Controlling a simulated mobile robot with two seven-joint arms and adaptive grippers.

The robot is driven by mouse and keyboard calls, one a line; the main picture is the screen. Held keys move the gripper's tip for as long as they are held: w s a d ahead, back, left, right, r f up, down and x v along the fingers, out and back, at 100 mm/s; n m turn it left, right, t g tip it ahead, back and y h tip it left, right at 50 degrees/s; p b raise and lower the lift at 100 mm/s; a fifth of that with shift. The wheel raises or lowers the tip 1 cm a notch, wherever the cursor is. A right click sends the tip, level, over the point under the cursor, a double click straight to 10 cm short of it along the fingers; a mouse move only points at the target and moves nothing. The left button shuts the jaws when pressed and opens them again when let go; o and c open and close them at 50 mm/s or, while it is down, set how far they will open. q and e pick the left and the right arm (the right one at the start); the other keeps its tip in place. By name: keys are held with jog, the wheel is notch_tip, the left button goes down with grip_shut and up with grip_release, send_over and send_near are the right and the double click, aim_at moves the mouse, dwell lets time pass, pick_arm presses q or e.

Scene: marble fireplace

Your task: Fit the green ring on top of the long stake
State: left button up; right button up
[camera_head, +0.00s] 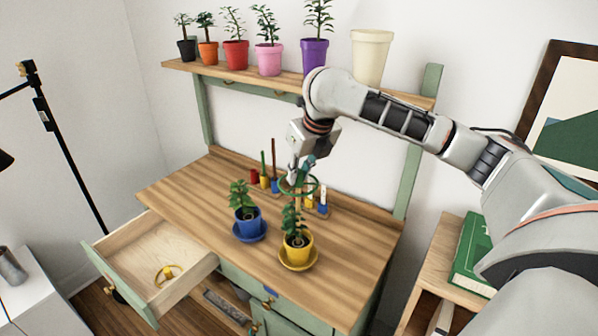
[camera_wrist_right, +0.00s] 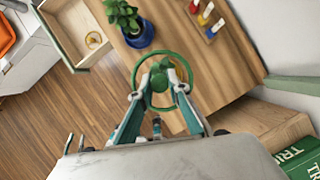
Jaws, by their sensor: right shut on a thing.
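The green ring (camera_head: 315,188) is held in my right gripper (camera_head: 300,174), above the plant in the yellow pot. In the wrist view the ring (camera_wrist_right: 165,52) lies beyond the fingertips (camera_wrist_right: 160,92), which grip its near side. The long brown stake (camera_head: 274,157) stands upright at the back of the wooden table, beside a shorter green stake (camera_head: 263,166). The ring is to the right of the long stake and apart from it. My left gripper is not in view.
A blue pot (camera_head: 248,226) and a yellow pot (camera_head: 297,247) with plants stand on the table (camera_head: 190,196). An open drawer (camera_head: 150,262) holds a yellow ring (camera_head: 167,274). Several pots line the upper shelf (camera_head: 222,77). A green book (camera_head: 472,255) lies at right.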

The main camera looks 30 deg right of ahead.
jog(key=o, duration=0.9)
jog(key=shift+r, duration=0.2)
jog(key=v, duration=1.1)
jog(key=shift+s+r, duration=0.2)
jog(key=shift+r, duration=0.1)
